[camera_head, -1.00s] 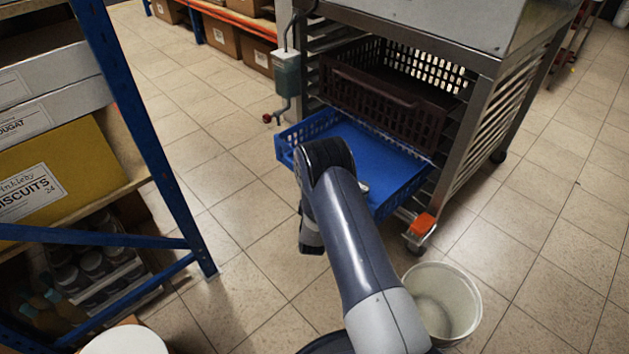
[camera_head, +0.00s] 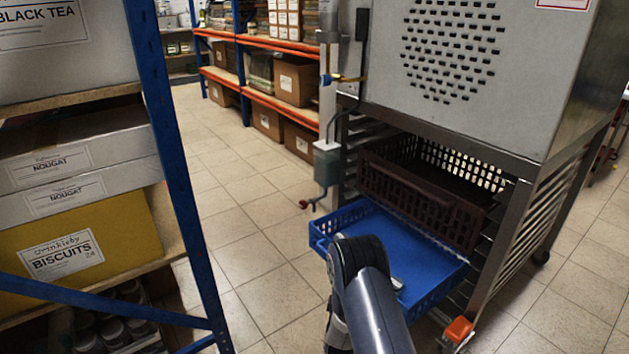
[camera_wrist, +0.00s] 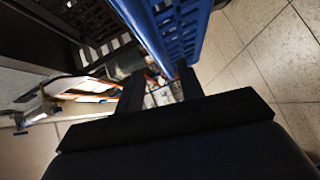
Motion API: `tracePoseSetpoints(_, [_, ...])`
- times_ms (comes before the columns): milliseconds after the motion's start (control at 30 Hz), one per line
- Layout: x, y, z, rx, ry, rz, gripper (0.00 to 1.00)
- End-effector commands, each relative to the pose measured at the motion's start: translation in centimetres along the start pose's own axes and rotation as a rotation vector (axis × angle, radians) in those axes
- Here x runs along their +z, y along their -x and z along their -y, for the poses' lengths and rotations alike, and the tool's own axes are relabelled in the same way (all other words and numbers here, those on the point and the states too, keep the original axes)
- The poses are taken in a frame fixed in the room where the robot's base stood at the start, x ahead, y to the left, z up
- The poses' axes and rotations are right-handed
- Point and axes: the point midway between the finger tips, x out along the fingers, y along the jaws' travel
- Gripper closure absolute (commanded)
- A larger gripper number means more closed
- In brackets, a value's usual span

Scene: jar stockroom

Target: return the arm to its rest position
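My arm (camera_head: 368,300) reaches up from the bottom of the head view, its dark wrist joint in front of a blue crate. My gripper (camera_wrist: 160,92) shows in the wrist view as two dark fingers standing apart. Nothing is held between them; only distant background shows through the gap. The fingertips are hidden in the head view. The blue crate (camera_head: 437,289) sits partly pulled out of a metal rack, and its perforated wall (camera_wrist: 182,30) is close beyond the fingers in the wrist view. I cannot tell whether the gripper touches it.
A brown crate (camera_head: 420,200) sits in the metal rack (camera_head: 505,235) above the blue one. A blue-framed shelf (camera_head: 180,180) with boxes, including a yellow biscuits box (camera_head: 85,250), stands at left. Tiled floor (camera_head: 240,240) lies open between shelf and rack.

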Motion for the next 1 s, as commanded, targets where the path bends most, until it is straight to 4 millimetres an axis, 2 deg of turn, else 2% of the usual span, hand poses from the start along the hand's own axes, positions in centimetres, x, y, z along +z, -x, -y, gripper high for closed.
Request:
tracePoseSetpoints(200, [0.1,-4.2,0.2,0.004,-0.002,0.0,0.64])
tracePoseSetpoints(400, [0.1,-6.8,0.1,0.002,-0.001,0.001,0.64])
tracePoseSetpoints(600, [0.1,-8.0,0.0,0.001,-0.001,0.0,0.64])
tracePoseSetpoints(1000, [0.3,-8.1,-0.2,0.001,-0.001,0.001,0.64])
